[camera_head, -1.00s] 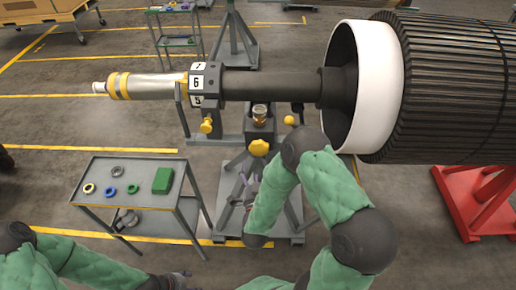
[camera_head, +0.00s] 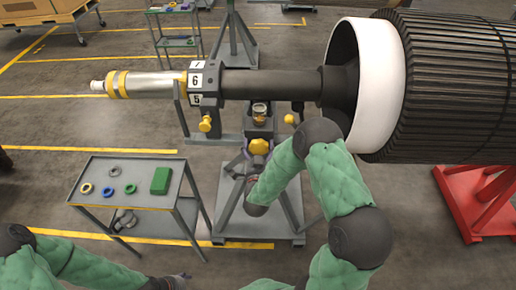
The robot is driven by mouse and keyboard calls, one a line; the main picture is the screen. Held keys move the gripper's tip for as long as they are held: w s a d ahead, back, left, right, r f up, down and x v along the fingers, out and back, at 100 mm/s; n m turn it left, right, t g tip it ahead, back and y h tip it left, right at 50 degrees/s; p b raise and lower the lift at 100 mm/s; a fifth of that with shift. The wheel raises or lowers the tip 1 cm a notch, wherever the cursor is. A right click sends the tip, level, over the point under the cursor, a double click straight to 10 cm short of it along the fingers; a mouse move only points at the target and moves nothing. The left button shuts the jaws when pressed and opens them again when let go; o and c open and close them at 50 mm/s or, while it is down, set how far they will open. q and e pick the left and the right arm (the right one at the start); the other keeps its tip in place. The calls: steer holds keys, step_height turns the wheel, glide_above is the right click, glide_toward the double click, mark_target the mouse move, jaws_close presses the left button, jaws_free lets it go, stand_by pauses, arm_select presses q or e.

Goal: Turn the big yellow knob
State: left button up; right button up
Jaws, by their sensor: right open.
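The big yellow knob (camera_head: 259,146) sits on the front of the grey rotor stand (camera_head: 261,128), below the dark shaft. My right gripper (camera_head: 258,153) is at the knob, its open fingers showing on either side of it. I cannot tell whether the fingers touch the knob. The gripper's body is partly hidden behind my green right forearm. My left gripper (camera_head: 178,281) is low at the bottom edge, far from the knob, and its fingers are too small and dark to read.
A grey cart (camera_head: 135,200) with coloured rings and a green block (camera_head: 160,181) stands at the left. Smaller yellow knobs are left (camera_head: 205,124) and right (camera_head: 290,119) of the big one. The large ribbed rotor (camera_head: 450,90) and a red stand (camera_head: 478,200) fill the right.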

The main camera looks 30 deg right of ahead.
steer(key=c, duration=1.1)
steer(key=shift+n, duration=0.4)
steer(key=n, duration=0.2)
steer(key=n+b, duration=0.1)
steer(key=n, duration=0.1)
steer(key=shift+s+f+n, duration=0.15)
steer(key=shift+n, duration=0.15)
steer(key=n, duration=0.6)
steer(key=shift+s, duration=0.15)
steer(key=shift+c, duration=0.2)
steer(key=n, duration=0.4)
steer(key=shift+d+f, duration=0.1)
steer(key=n, duration=0.3)
steer(key=shift+s+d+n+p, duration=0.1)
steer(key=shift+n+p, duration=0.2)
steer(key=shift+p, duration=0.1)
steer(key=n+p, duration=0.1)
steer(key=n, duration=0.4)
steer(key=shift+n, duration=0.4)
steer(key=shift+d+r+n, duration=0.1)
steer(key=shift+r+n, duration=0.15)
steer(key=shift+n, duration=0.75)
